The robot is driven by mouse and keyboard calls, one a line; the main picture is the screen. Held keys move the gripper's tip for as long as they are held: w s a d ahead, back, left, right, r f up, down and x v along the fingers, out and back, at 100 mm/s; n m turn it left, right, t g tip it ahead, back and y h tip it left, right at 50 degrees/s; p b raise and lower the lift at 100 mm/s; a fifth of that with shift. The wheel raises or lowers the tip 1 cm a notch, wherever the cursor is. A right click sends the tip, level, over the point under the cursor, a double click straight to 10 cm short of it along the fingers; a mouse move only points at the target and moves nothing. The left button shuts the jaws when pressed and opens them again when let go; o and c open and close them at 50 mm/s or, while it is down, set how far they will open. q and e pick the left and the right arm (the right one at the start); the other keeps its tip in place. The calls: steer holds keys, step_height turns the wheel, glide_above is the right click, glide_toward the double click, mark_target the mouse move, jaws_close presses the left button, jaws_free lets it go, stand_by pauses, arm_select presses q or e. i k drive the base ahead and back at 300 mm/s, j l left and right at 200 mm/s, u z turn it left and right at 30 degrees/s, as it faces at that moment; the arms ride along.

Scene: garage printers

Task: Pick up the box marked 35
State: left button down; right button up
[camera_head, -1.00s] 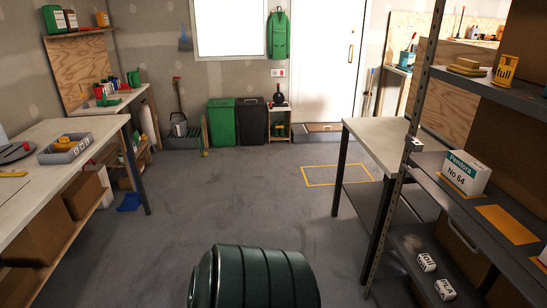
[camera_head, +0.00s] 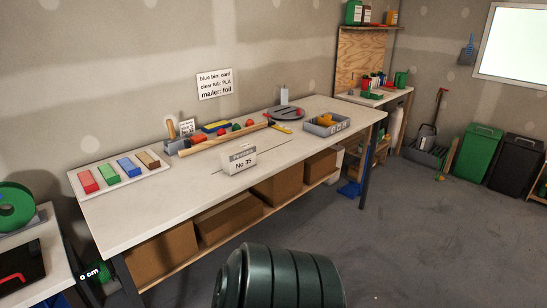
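A small white box marked "No 35" (camera_head: 238,160) stands upright on the front part of the long white workbench (camera_head: 130,222), near the middle of the bench. Its marked face is turned towards me, and a grey patch lies across its upper part. Neither of my grippers is in view.
Cardboard boxes (camera_head: 229,218) fill the shelf below.

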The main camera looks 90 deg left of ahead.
mark_target(240, 157)
steer(key=u, duration=3.05)
steer(key=i+l, duration=0.2)
steer(key=i, duration=0.35)
